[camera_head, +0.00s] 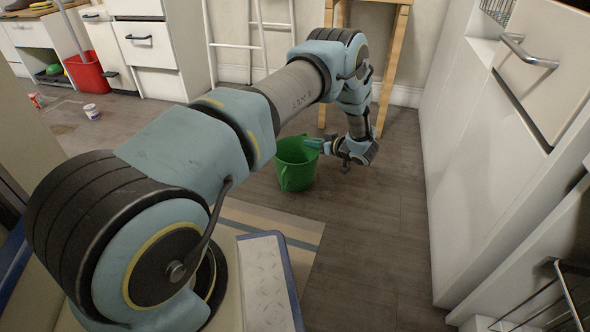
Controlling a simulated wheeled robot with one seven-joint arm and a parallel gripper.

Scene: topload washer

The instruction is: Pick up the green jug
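The green jug (296,170) stands upright on the wood floor in the middle of the camera_head view. Its open top faces up, and its left rim is close behind my arm in the picture. My gripper (318,144) is at the jug's upper right rim, coming from the right and low over the floor. A finger overlaps the rim in the picture. I cannot tell whether the fingers touch the jug or whether they are open or shut.
White cabinets (500,140) with bar handles line the right. A wooden stool (392,70) and a white ladder (236,45) stand behind the jug. A red bucket (87,75) and small cups (92,112) are at left. Floor right of the jug is clear.

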